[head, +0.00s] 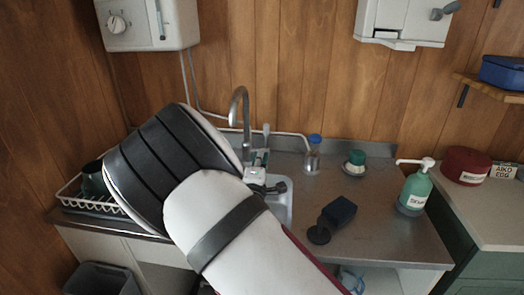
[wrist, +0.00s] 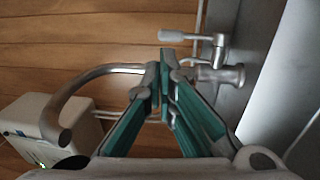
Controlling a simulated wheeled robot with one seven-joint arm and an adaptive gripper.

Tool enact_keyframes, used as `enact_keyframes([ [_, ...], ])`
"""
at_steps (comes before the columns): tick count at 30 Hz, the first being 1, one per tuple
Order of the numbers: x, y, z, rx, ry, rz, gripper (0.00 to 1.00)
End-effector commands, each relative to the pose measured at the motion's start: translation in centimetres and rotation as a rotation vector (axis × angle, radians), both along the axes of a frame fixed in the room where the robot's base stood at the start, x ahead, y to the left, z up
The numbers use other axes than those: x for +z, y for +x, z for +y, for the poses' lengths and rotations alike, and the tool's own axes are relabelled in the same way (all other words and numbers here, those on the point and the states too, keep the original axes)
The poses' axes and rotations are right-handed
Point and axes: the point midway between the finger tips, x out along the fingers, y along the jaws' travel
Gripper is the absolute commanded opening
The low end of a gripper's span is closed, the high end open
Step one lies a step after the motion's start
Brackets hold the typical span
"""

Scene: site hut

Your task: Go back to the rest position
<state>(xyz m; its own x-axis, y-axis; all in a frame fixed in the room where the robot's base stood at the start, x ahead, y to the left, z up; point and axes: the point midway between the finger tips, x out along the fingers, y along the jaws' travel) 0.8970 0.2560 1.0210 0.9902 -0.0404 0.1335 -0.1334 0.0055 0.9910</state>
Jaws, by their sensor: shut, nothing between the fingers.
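My gripper (wrist: 166,66) is shut and empty in the wrist view, its green-padded fingers meeting at the tips. In the head view my arm stretches over the sink and hides most of the gripper; a small green part of it (head: 260,157) shows beside the tap. The curved metal tap (head: 240,105) rises behind the sink. In the wrist view its spout (wrist: 95,78) arches left of the fingers and its lever (wrist: 178,36) is beyond the tips. I cannot tell whether the fingers touch the tap.
A dish rack (head: 75,196) stands left of my arm. A white heater (head: 145,25) hangs above.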

Motion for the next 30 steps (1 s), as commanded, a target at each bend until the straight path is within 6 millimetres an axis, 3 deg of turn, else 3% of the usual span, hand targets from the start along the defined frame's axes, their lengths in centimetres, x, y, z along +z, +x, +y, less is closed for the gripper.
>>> enact_keyframes([
  [5, 0.4, 0.0, -1.3, -0.014, 0.068, 0.049, 0.00],
  [11, 1.5, 0.6, -5.4, -0.059, 0.346, 0.253, 0.00],
  [16, 2.9, -0.7, -8.5, -0.090, 0.616, 0.436, 0.00],
  [23, 6.1, -5.0, -11.8, -0.128, 0.927, 0.650, 0.00],
  [30, 9.9, -12.1, -14.8, -0.186, 1.171, 0.836, 0.00],
])
